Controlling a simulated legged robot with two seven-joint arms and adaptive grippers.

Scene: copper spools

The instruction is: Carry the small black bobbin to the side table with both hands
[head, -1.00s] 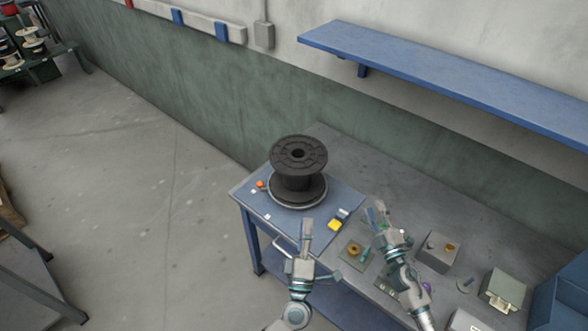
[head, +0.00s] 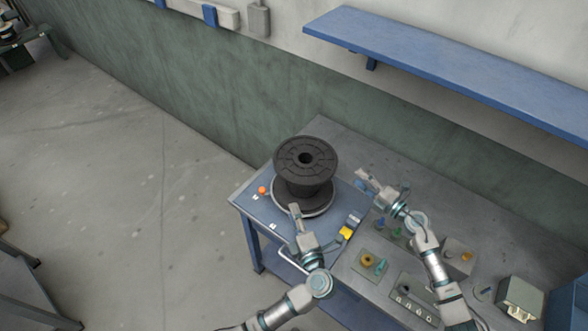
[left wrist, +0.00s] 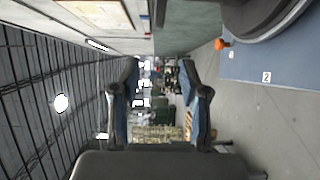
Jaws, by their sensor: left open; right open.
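The small black bobbin (head: 305,165) stands upright on a round grey base on the blue end of the workbench (head: 262,236). My left gripper (head: 294,211) is in front of the bobbin, close to its lower flange; I cannot tell if it touches. It is open and empty in the left wrist view (left wrist: 160,84), where the bobbin's dark edge (left wrist: 262,18) shows at the upper right. My right gripper (head: 364,180) is open, to the right of the bobbin, with a gap between them. The far side of the bobbin is hidden. I cannot identify the side table for certain.
A blue wall shelf (head: 450,65) hangs behind the bench. An orange knob (head: 262,190) and a yellow block (head: 346,233) lie near the bobbin. Metal boxes and small parts crowd the right of the bench. Floor on the left (head: 110,170) is open.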

